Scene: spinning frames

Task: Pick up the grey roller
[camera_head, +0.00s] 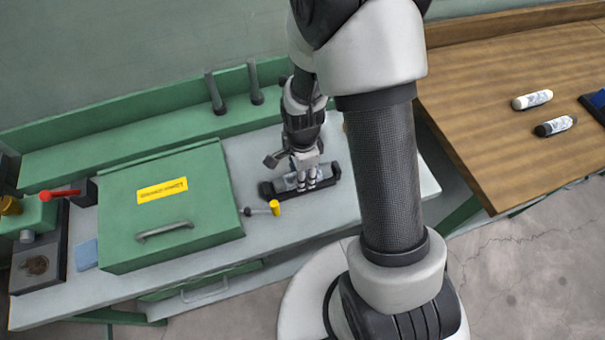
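The grey roller (287,183) lies in a black cradle (268,193) on the light bench top, right of the green box. My gripper (307,182) points down over the roller from above, with its fingers at the roller's middle. The fingers and wrist hide part of the roller. I cannot tell whether the fingers are closed on it or only beside it. The roller appears to be still down in the cradle.
A green box (120,225) with a yellow label stands left of the cradle. A yellow-ended tool (274,208) lies just in front of the cradle.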

